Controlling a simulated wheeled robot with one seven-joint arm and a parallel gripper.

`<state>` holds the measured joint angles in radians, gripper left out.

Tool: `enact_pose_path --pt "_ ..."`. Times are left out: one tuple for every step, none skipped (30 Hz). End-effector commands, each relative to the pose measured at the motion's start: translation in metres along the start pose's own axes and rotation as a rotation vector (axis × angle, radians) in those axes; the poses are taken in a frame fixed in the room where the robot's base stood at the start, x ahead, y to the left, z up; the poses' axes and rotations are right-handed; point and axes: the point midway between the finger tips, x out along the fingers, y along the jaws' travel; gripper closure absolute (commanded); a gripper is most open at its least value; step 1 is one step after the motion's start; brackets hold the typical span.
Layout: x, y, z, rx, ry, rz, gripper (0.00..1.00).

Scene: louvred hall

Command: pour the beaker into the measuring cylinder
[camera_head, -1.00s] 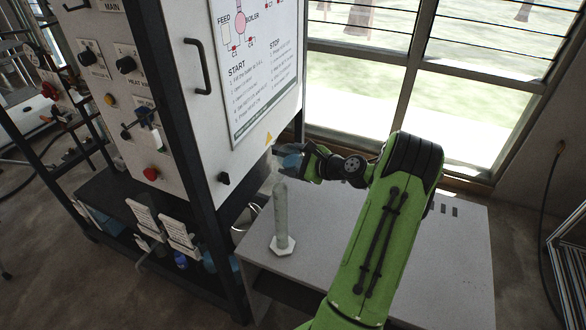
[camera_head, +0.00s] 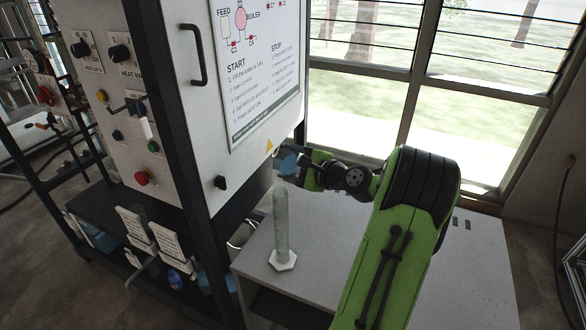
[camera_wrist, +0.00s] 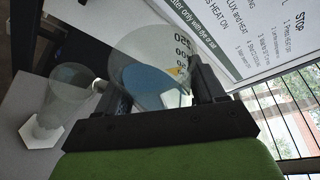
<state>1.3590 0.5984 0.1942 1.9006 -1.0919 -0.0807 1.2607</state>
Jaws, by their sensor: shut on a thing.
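The measuring cylinder (camera_head: 281,226) is a tall clear tube on a white hexagonal foot, upright on the table. It also shows in the wrist view (camera_wrist: 58,95), left of my gripper. The beaker (camera_wrist: 150,65) is clear glass with printed volume marks and blue liquid inside. My gripper (camera_wrist: 165,95) is shut on the beaker. In the head view the beaker (camera_head: 288,164) is a small blue patch at my gripper (camera_head: 298,168), just above and slightly right of the cylinder's top. The liquid surface slants across the beaker in the wrist view. I cannot tell whether any liquid is leaving it.
The grey table (camera_head: 465,270) is mostly bare around the cylinder. A tall white control cabinet (camera_head: 180,150) with knobs, a handle and a printed instruction board (camera_head: 258,80) stands close on the left. Louvred windows (camera_head: 470,110) are behind.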

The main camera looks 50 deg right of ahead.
Motion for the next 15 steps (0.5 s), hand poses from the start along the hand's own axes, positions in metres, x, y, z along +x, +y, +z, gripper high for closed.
enact_pose_path --pt "-0.0001 0.0025 -0.0002 -0.016 0.0 -0.007 0.72" --pt "-0.0004 0.0018 0.0004 -0.02 0.0 -0.008 0.72" --pt "-0.0005 0.0009 0.0007 -0.02 0.0 -0.009 0.72" --pt "-0.0006 0.0006 0.0009 -0.019 0.0 -0.008 0.72" --pt "-0.0006 0.0004 0.0009 -0.019 0.0 -0.008 0.72" --pt "-0.0006 0.0003 0.001 -0.019 0.0 -0.008 0.72" --pt "-0.0006 0.0002 0.001 -0.019 0.0 -0.008 0.72" --pt "-0.0006 0.0003 0.0009 -0.021 0.0 -0.009 0.72" --pt "-0.0006 0.0006 0.0009 -0.029 0.0 -0.013 0.72" --pt "-0.0006 0.0009 0.0009 -0.04 0.0 -0.018 0.72" --pt "-0.0006 0.0012 0.0009 -0.054 0.0 -0.024 0.72" --pt "-0.0008 0.0016 0.001 -0.077 0.0 -0.033 0.72" --pt "-0.0009 0.0016 0.0013 -0.093 0.001 -0.04 0.72" --pt "-0.0012 0.0014 0.0017 -0.11 0.001 -0.046 0.72" --pt "-0.0015 0.0008 0.0023 -0.131 0.001 -0.054 0.72"
